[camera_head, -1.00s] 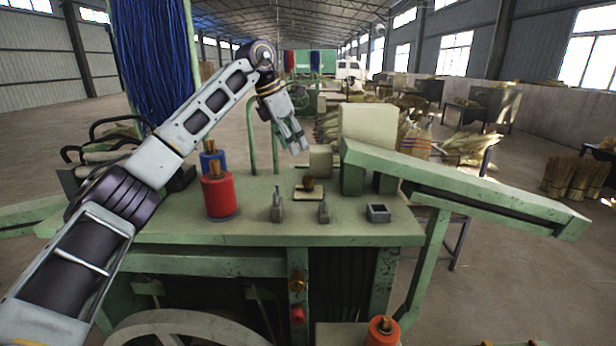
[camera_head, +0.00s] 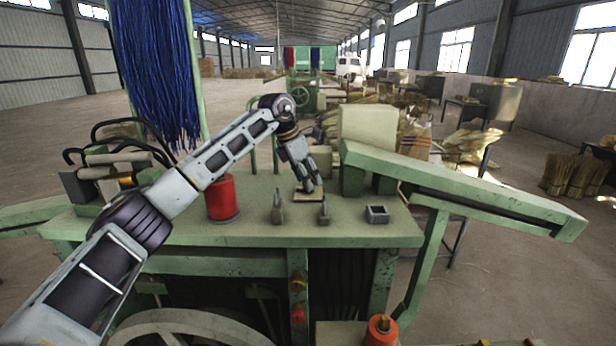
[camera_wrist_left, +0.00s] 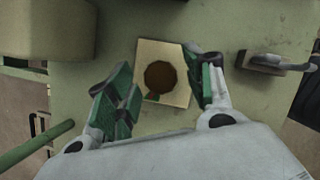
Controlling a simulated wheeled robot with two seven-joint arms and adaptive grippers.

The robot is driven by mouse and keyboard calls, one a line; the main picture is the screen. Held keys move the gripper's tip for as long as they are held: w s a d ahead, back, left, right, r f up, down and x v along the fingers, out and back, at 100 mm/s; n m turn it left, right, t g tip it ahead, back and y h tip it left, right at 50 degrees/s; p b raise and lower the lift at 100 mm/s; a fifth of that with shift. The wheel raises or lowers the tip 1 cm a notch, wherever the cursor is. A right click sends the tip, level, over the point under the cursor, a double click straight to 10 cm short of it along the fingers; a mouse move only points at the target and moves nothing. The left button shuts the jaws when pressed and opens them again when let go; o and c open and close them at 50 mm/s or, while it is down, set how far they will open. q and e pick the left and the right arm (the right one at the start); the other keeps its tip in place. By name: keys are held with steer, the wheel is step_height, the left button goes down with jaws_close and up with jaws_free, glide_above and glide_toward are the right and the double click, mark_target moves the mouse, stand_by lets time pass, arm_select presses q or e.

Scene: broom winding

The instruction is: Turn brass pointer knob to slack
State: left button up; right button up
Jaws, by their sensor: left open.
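A round brown, brass-like knob (camera_wrist_left: 160,77) sits on a square cream plate (camera_wrist_left: 176,52) on the green table. A small green mark shows at its near edge; which way its pointer faces I cannot tell. In the head view the cream plate (camera_head: 307,196) shows at the table's middle, and my gripper hides the knob. My left gripper (camera_head: 309,187) is over the plate, pointing down. In the left wrist view its green-padded fingers (camera_wrist_left: 160,65) are spread, one on each side of the knob, with nothing held. My right gripper is not in view.
Two small grey metal fittings (camera_head: 277,209) (camera_head: 323,212) and a square grey cup (camera_head: 377,214) stand in front of the plate. A red spool (camera_head: 222,197) is at left. A cream block (camera_head: 368,137) and a sloping green beam (camera_head: 460,190) are at right.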

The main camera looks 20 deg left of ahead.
arm_select(q)
steer(key=shift+d+f, duration=0.1)
steer(key=shift+f, duration=0.15)
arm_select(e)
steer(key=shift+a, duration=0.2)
arm_select(q)
steer(key=c, duration=1)
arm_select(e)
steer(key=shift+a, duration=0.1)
